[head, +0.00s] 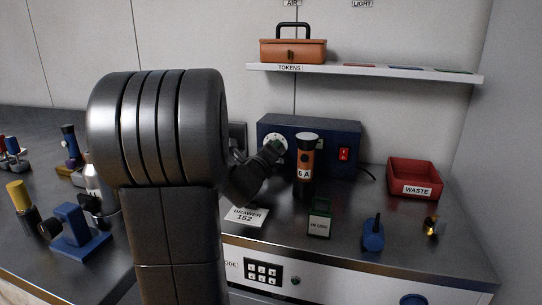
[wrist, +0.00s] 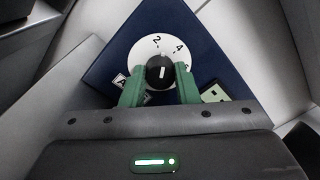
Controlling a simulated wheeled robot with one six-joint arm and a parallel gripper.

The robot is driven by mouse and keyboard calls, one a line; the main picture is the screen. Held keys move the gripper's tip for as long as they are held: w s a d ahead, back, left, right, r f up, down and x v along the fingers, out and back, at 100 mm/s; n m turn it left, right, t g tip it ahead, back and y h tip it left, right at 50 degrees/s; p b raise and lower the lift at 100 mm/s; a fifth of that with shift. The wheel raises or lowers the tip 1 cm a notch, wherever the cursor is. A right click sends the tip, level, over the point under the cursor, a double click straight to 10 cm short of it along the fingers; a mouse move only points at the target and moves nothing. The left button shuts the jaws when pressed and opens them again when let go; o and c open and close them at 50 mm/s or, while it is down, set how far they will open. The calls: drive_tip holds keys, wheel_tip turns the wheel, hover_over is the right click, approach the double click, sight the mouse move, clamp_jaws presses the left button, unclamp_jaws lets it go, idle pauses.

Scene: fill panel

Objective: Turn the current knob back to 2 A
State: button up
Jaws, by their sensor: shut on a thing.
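The dark blue supply box (head: 335,135) stands at the back of the bench, with a white round dial (head: 279,137) on its front. In the wrist view, the black current knob (wrist: 158,72) sits at the middle of the dial (wrist: 145,52), which carries the marks 2 and 4; other marks are partly covered. A short white line on the knob points up toward the 2 and 4 side; its exact reading is hard to tell. My gripper (wrist: 160,80) has its green fingers on both sides of the knob, shut on it. In the head view my gripper (head: 272,151) hides most of the knob.
A black and orange cylinder (head: 306,160) labelled "6 A" stands close to the right of my gripper. A red switch (head: 343,153) is on the box. A red waste bin (head: 414,178), a green-framed item (head: 320,217) and a blue item (head: 373,235) stand to the right.

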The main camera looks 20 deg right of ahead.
drive_tip(key=shift+n+b, duration=0.3)
drive_tip(key=shift+n, duration=1.1)
drive_tip(key=o, duration=1)
wheel_tip(320, 180, up, 10)
drive_tip(key=p, duration=0.4)
drive_tip(key=shift+c, duration=0.2)
